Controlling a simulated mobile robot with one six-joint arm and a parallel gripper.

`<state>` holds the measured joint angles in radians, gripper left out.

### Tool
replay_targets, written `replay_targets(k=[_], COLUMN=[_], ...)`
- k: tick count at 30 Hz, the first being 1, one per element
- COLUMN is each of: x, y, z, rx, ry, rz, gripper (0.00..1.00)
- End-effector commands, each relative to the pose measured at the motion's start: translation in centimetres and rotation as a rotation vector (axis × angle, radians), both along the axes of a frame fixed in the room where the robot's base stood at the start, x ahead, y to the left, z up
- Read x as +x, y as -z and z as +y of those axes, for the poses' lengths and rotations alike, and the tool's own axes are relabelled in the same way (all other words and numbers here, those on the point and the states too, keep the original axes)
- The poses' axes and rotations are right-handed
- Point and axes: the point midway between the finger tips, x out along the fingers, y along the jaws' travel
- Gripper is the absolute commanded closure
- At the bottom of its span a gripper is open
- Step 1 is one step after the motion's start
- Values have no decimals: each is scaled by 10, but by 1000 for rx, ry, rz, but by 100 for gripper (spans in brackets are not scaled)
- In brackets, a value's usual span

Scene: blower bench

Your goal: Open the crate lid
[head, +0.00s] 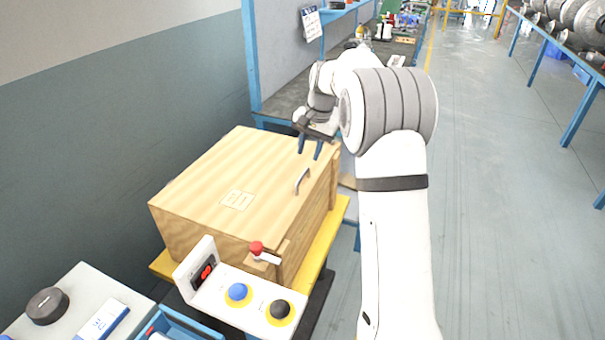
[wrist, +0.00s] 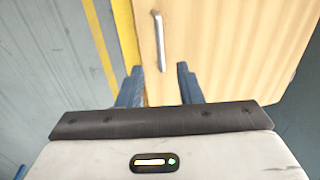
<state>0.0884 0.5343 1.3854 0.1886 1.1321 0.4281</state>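The wooden crate (head: 180,238) stands on a yellow-edged stand, and its flat lid (head: 232,165) is down. A metal bar handle (head: 303,180) sits on the lid near its right edge. My gripper (head: 310,152) is above the far right part of the lid, pointing down, with its two blue fingers apart. In the wrist view the open fingers (wrist: 160,84) are empty. The handle (wrist: 159,42) shows just ahead of them, roughly in line with the gap between them. I cannot tell the exact height of the fingers over the lid.
A control panel with a blue button (head: 238,292), a black button (head: 280,310) and a red-knobbed lever (head: 257,248) is in front of the crate. A grey wall is on the left, a workbench (head: 285,95) behind. The floor at right is clear.

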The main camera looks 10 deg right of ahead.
Motion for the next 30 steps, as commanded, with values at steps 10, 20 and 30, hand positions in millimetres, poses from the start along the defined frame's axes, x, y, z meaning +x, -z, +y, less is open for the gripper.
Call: replay_targets(k=[10, 20, 30], x=[6, 10, 10], y=[47, 77, 77], z=[8, 13, 14], rx=[2, 2, 2], ry=[2, 3, 1], rz=[5, 2, 1], gripper=[67, 67, 76])
